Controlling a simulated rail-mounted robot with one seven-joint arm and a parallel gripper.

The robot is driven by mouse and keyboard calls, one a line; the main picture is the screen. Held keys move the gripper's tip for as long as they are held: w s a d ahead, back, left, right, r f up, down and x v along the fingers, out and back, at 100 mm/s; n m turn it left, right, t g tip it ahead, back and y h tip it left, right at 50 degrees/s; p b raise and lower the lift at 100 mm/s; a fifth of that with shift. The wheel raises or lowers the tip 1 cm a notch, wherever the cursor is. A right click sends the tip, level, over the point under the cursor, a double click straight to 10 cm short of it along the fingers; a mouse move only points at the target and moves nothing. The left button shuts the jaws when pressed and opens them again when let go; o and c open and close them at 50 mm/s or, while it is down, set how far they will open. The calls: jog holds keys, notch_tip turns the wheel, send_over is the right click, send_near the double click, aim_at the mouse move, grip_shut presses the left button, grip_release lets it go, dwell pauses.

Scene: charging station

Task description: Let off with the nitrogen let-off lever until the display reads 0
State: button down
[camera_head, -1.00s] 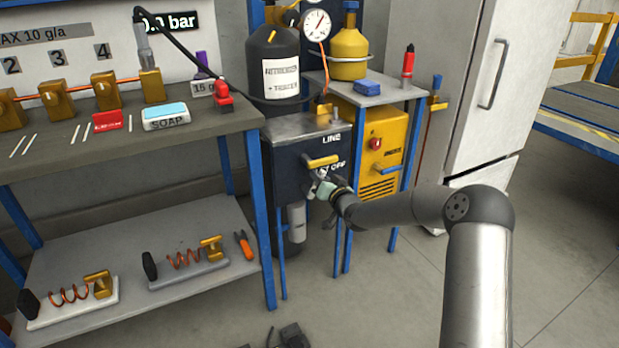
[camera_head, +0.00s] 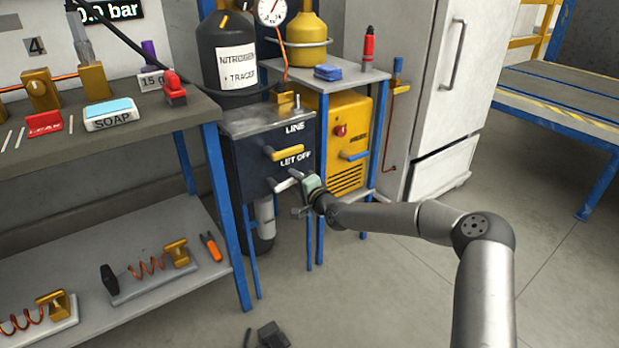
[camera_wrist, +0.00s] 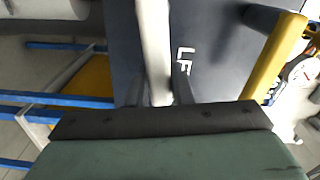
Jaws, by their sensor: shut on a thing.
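The white let-off lever (camera_head: 287,184) sits on the front of the dark box (camera_head: 252,160), below the LET OFF label. It points out sideways, roughly level, toward my gripper (camera_head: 303,197). In the wrist view the lever (camera_wrist: 155,45) runs between my two dark fingers (camera_wrist: 159,92), which are shut on it. The visible part reads 0.0 bar.
A yellow lever (camera_head: 283,153) sits just above, under the LINE label. A yellow machine (camera_head: 350,125) stands under the small table to the right. A workbench (camera_head: 150,120) is on the left.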

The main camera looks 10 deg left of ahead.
jog(key=shift+f+m+b, duration=0.5)
jog(key=shift+f+m, duration=0.1)
jog(key=shift+m, duration=0.4)
jog(key=c, duration=1.3)
grip_release()
jog(key=shift+d, duration=0.1)
jog(key=shift+s+d, duration=0.2)
jog(key=p+v, duration=0.4)
jog(key=v, duration=1.2)
jog(key=shift+s+d, duration=0.2)
jog(key=shift+s, duration=0.15)
jog(key=shift+a+p, duration=0.1)
jog(key=shift+p, duration=0.2)
